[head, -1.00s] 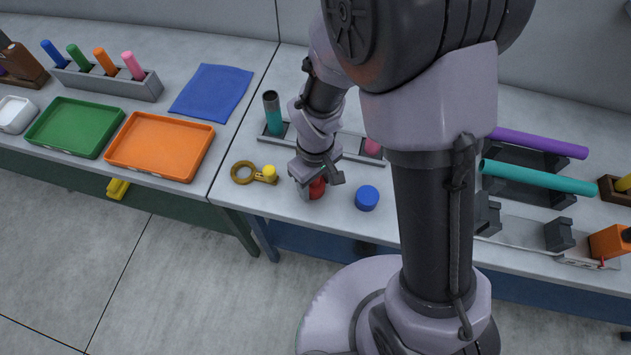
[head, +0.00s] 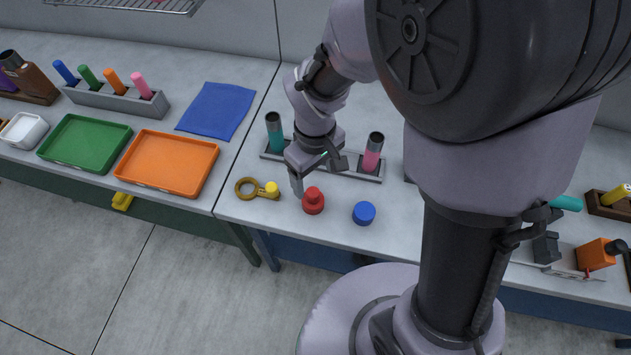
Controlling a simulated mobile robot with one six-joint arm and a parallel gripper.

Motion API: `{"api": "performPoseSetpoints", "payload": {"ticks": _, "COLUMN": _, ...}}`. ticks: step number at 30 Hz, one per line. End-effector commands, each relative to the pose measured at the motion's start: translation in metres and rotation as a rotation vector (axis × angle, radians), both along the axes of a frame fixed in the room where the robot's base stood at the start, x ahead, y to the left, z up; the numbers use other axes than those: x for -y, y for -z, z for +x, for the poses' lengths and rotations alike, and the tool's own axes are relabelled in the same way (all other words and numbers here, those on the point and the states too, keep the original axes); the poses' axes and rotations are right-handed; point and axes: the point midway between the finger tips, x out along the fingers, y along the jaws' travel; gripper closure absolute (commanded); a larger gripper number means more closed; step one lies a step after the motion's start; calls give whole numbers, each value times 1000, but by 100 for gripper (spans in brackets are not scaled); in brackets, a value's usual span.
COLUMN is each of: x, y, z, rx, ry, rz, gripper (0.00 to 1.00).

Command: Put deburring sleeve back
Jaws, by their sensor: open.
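No label shows which piece is the deburring sleeve. A short red stepped piece (head: 313,202) stands upright near the table's front edge, apart from a blue round piece (head: 364,213) to its right. My gripper (head: 297,188) is open, just left of and behind the red piece. Its fingers point down and look empty; one is partly hidden. A grey rack (head: 340,169) behind it holds a teal cylinder (head: 275,133) and a pink cylinder (head: 372,155), both with dark tops.
A yellow ring tool (head: 247,188) with a yellow knob lies left of my gripper. The left table holds an orange tray (head: 168,162), a green tray (head: 84,143), a blue cloth (head: 216,110) and a rack of coloured handles (head: 117,102). My arm hides much of the right side.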

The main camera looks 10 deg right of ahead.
Motion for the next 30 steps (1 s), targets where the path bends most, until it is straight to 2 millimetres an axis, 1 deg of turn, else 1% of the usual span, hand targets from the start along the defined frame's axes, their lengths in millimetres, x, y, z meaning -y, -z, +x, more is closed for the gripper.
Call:
{"api": "performPoseSetpoints", "payload": {"ticks": 2, "x": 2, "y": -14, "z": 0, "rx": 13, "ry": 24, "rz": 7, "gripper": 25}}
{"api": "performPoseSetpoints", "payload": {"ticks": 5, "x": 15, "y": -56, "z": -6, "rx": 82, "ry": 177, "rz": 52, "gripper": 25}}
{"api": "performPoseSetpoints", "payload": {"ticks": 6, "x": 23, "y": -80, "z": -13, "rx": 124, "ry": 274, "rz": 84, "gripper": 25}}
{"api": "performPoseSetpoints", "payload": {"ticks": 8, "x": 36, "y": -114, "z": -28, "rx": 186, "ry": 433, "rz": 141, "gripper": 25}}
{"api": "performPoseSetpoints", "payload": {"ticks": 9, "x": 43, "y": -134, "z": -41, "rx": 225, "ry": 538, "rz": 185, "gripper": 25}}
{"api": "performPoseSetpoints", "payload": {"ticks": 12, "x": 56, "y": -170, "z": -72, "rx": 308, "ry": 763, "rz": 291, "gripper": 25}}
{"api": "performPoseSetpoints", "payload": {"ticks": 13, "x": 58, "y": -177, "z": -81, "rx": 328, "ry": 817, "rz": 319, "gripper": 25}}
{"api": "performPoseSetpoints", "payload": {"ticks": 15, "x": 61, "y": -188, "z": -96, "rx": 360, "ry": 912, "rz": 373, "gripper": 25}}
{"api": "performPoseSetpoints", "payload": {"ticks": 18, "x": 63, "y": -194, "z": -106, "rx": 382, "ry": 978, "rz": 414, "gripper": 25}}
{"api": "performPoseSetpoints", "payload": {"ticks": 26, "x": 62, "y": -194, "z": -108, "rx": 383, "ry": 987, "rz": 420, "gripper": 25}}
{"api": "performPoseSetpoints", "payload": {"ticks": 28, "x": 62, "y": -183, "z": -107, "rx": 383, "ry": 986, "rz": 420, "gripper": 25}}
{"api": "performPoseSetpoints", "payload": {"ticks": 29, "x": 62, "y": -175, "z": -107, "rx": 383, "ry": 986, "rz": 420, "gripper": 25}}
{"api": "performPoseSetpoints", "payload": {"ticks": 30, "x": 62, "y": -161, "z": -107, "rx": 384, "ry": 985, "rz": 419, "gripper": 25}}
